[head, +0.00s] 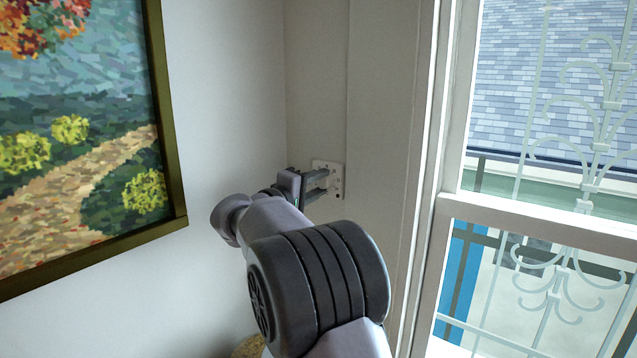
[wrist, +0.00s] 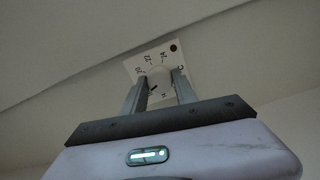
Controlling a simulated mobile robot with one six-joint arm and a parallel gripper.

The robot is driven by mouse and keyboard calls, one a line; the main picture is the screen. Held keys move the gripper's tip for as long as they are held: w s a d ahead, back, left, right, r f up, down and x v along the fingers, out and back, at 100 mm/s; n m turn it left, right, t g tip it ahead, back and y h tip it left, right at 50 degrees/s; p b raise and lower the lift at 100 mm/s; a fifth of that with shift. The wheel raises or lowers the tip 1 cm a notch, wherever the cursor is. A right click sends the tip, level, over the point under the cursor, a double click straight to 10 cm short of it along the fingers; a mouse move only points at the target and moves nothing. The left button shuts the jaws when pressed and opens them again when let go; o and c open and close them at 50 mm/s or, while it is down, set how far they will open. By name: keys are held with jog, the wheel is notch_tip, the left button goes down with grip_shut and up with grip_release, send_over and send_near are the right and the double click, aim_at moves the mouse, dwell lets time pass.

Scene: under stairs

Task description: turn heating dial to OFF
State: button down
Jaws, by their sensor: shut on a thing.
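The heating dial is a white square plate (head: 331,167) on the wall, left of the window in the head view. In the wrist view its plate (wrist: 164,52) carries small marks, among them what look like 20, 22 and 24, and a dark dot at one corner. The round pale knob (wrist: 160,83) sits between my fingers, with a dark mark on its lower left. My gripper (wrist: 159,77) is shut on the knob, one finger on each side. In the head view my gripper (head: 320,184) reaches the plate and hides the knob. I cannot read an OFF mark.
A framed landscape painting (head: 84,130) hangs on the left wall, near my arm. A window with a white frame (head: 545,228) and an outside grille stands to the right. Bare wall (head: 385,130) lies between the dial and the window.

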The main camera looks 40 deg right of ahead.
jog(key=n+p, duration=0.2)
jog(key=n, duration=0.2)
jog(key=shift+r+n, duration=0.1)
jog(key=shift+n, duration=0.2)
jog(key=n+p, duration=0.3)
jog(key=n, duration=0.2)
jog(key=n+p, duration=0.4)
jog(key=n, duration=0.1)
jog(key=shift+r+n, duration=0.1)
jog(key=shift+n, duration=0.3)
jog(key=shift+n+p, duration=1.65)
jog(key=shift+n, duration=0.35)
jog(key=shift+f, duration=0.2)
jog(key=c, duration=1)
grip_release()
jog(key=shift+o, duration=0.2)
